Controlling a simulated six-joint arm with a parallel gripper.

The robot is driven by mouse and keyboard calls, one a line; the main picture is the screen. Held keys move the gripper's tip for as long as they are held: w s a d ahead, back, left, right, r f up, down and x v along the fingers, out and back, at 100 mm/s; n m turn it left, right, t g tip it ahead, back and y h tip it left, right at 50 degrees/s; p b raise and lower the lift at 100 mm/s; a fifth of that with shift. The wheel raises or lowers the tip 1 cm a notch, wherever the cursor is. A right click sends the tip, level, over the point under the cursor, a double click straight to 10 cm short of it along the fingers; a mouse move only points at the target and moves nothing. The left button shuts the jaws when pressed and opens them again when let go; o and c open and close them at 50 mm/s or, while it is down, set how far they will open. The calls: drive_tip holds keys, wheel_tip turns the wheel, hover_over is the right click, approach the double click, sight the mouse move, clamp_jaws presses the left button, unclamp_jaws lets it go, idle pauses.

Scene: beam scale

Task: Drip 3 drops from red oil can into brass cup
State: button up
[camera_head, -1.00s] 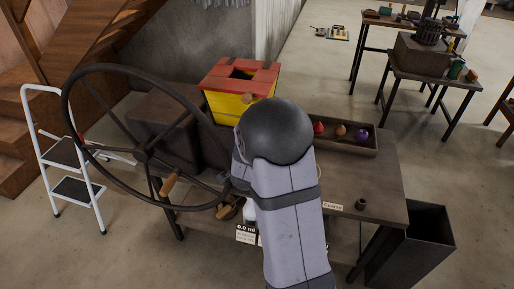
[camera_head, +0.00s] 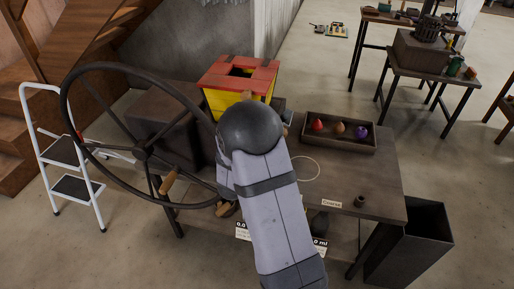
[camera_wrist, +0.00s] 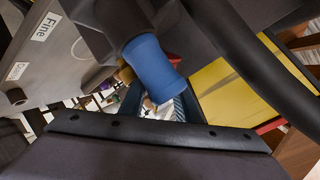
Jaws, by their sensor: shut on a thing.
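My gripper (camera_wrist: 160,105) shows in part in the wrist view and is shut on a blue cylindrical thing (camera_wrist: 152,65); what this thing belongs to I cannot tell. In the head view my own arm hides the gripper and what it holds. A red bulb-shaped thing (camera_head: 318,125), perhaps the red oil can, sits in a dark tray (camera_head: 340,146) on the bench, left of a tan one and a purple one. A small dark brown cup (camera_head: 360,202) stands near the bench's front right. I cannot make out a clear brass cup.
A large dark handwheel (camera_head: 64,100) stands at the bench's left, its rim near my arm. A red and yellow box (camera_head: 238,75) stands behind. White tags lie low at the bench front, partly hidden. The bench (camera_head: 375,180) is mostly clear at right.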

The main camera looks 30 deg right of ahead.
drive_tip(key=shift+r, duration=0.15)
drive_tip(key=shift+r+p, duration=2.75)
drive_tip(key=shift+r, duration=0.65)
drive_tip(key=shift+a+f+n+h, duration=0.1)
drive_tip(key=shift+f+n+h, duration=0.1)
drive_tip(key=shift+n+h, duration=0.65)
drive_tip(key=shift+f+n+h+b, duration=0.15)
drive_tip(key=shift+n+h+b, duration=0.65)
drive_tip(key=shift+n, duration=0.25)
drive_tip(key=shift+n+h+b, duration=0.45)
drive_tip(key=shift+n+b, duration=0.2)
drive_tip(key=shift+n, duration=0.35)
drive_tip(key=shift+r+n+t+h, duration=0.35)
drive_tip(key=shift+n+t+h, duration=0.05)
drive_tip(key=shift+n, duration=0.2)
drive_tip(key=s+a+r+p, duration=0.2)
drive_tip(key=s+a+r, duration=0.1)
drive_tip(key=s, duration=0.6)
drive_tip(key=shift+s+a, duration=0.15)
drive_tip(key=shift+a, duration=0.05)
